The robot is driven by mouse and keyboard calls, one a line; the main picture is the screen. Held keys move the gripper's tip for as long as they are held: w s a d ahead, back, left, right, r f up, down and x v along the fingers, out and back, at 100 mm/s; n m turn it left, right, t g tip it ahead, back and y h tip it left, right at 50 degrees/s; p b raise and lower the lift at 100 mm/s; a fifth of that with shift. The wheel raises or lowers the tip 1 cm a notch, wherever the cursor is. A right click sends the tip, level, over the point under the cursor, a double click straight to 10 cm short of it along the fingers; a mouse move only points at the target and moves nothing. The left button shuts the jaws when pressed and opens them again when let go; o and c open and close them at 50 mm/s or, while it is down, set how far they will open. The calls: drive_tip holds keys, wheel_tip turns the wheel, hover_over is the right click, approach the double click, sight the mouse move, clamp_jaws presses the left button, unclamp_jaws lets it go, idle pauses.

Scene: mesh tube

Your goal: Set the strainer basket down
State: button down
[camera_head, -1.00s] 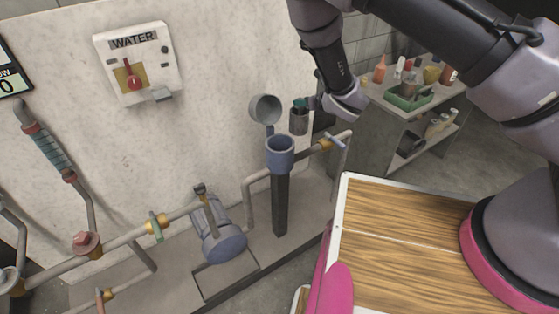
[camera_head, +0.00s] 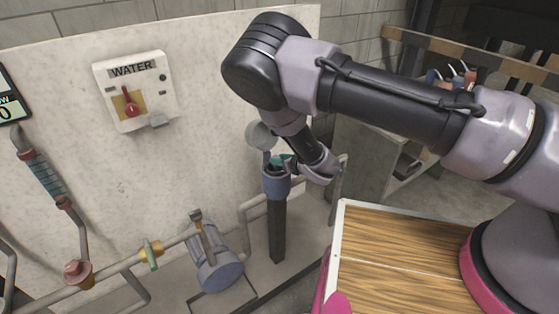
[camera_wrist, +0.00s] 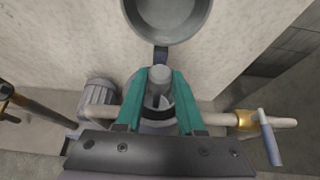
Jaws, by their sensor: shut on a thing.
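The blue strainer housing (camera_head: 276,184) stands upright on a dark post, with its round lid (camera_head: 262,135) swung open behind it. The lid also shows at the top of the wrist view (camera_wrist: 168,14). My gripper (camera_head: 278,162) is right over the housing mouth, its teal fingers pointing down. In the wrist view the fingers (camera_wrist: 160,84) are shut on the grey top of the strainer basket (camera_wrist: 160,75). The basket's body is mostly hidden; it appears to be down in the housing mouth. Whether it rests on the bottom cannot be told.
A pipe with a yellow-collared valve handle (camera_wrist: 268,135) runs just right of the housing. A blue pump-like unit (camera_head: 214,262) sits low on the left. The WATER switch box (camera_head: 133,90) is on the wall panel. A wooden-topped surface (camera_head: 400,255) lies right front.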

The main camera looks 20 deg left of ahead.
drive_tip(key=shift+f, duration=0.25)
drive_tip(key=c, duration=0.5)
unclamp_jaws()
drive_tip(key=shift+r, duration=0.15)
drive_tip(key=v, duration=1.2)
